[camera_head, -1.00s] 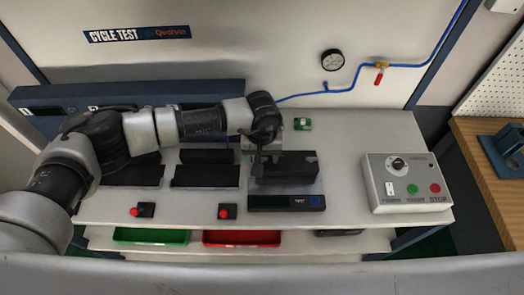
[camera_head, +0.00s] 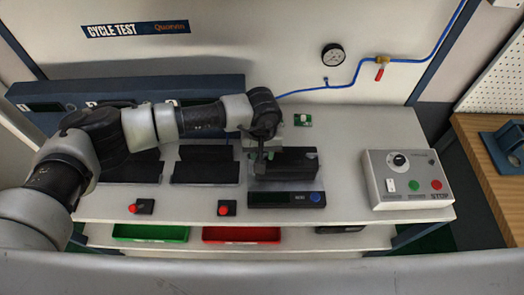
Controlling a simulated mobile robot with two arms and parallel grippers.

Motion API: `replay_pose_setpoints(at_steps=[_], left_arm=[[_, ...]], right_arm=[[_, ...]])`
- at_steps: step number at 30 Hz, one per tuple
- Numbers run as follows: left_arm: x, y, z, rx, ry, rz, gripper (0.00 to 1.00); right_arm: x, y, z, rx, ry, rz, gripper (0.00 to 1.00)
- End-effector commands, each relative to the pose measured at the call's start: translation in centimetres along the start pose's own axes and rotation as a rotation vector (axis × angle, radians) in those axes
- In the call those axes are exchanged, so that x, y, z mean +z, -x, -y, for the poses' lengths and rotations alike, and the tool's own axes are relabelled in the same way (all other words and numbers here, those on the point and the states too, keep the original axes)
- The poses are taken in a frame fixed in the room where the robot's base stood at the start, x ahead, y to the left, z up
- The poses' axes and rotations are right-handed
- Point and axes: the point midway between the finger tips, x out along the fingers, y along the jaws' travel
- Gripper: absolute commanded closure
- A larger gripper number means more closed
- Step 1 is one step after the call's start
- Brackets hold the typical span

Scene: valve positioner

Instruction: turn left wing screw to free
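My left gripper (camera_head: 260,164) points down at the left end of a dark block-shaped unit (camera_head: 296,164) on the bench. Its fingers are small and dark against the dark unit, so I cannot tell whether they are open or shut. I cannot make out the left wing screw; the gripper and wrist cover that end of the unit. My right gripper is not in view.
A scale-like base with a display (camera_head: 285,199) lies in front of the unit. Two dark fixtures (camera_head: 206,164) stand to its left, with red buttons (camera_head: 223,208) before them. A control box (camera_head: 408,180) stands at right. A small green board (camera_head: 302,120) lies behind.

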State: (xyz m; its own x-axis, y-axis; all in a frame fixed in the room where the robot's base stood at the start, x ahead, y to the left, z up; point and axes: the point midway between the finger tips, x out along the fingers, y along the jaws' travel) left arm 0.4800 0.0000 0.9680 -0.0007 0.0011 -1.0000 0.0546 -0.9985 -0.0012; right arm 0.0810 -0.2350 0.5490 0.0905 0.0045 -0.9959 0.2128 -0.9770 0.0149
Motion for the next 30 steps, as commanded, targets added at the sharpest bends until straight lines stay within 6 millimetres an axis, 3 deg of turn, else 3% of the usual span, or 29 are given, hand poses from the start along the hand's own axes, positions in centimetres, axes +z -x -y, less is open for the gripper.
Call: replay_pose_setpoints(at_steps=[30], left_arm=[[-0.1,-0.6,0.0,0.003,0.888,-0.002,0.9]], right_arm=[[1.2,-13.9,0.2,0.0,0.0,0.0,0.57]])
